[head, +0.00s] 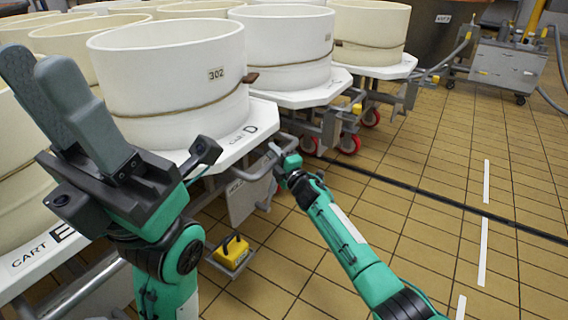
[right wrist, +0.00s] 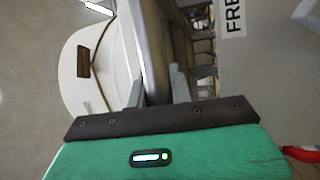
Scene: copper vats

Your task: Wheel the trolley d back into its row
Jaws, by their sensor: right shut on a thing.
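Trolley d (head: 262,122) is a white-topped cart marked "CART D", bearing a cream vat (head: 170,75) tagged 302 with a cord around it. It stands between cart E and the neighbouring cart behind it. My right gripper (head: 278,153) is at the metal handle on its front right side. In the right wrist view, the gripper's fingers (right wrist: 158,88) are closed around a grey metal bar (right wrist: 153,45), the trolley's handle. My left gripper (head: 40,60) is raised at the left, in front of the vats and touching nothing; its fingers overlap in the picture, so their gap is unclear.
Cart E (head: 35,262) stands close at the left. Another vat cart (head: 318,93) with red-hubbed wheels stands beyond trolley d. A yellow pedal (head: 232,252) sits low near the floor. A grey wheeled machine (head: 508,68) with hoses is at the back right. The tiled floor (head: 420,220) at the right is clear.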

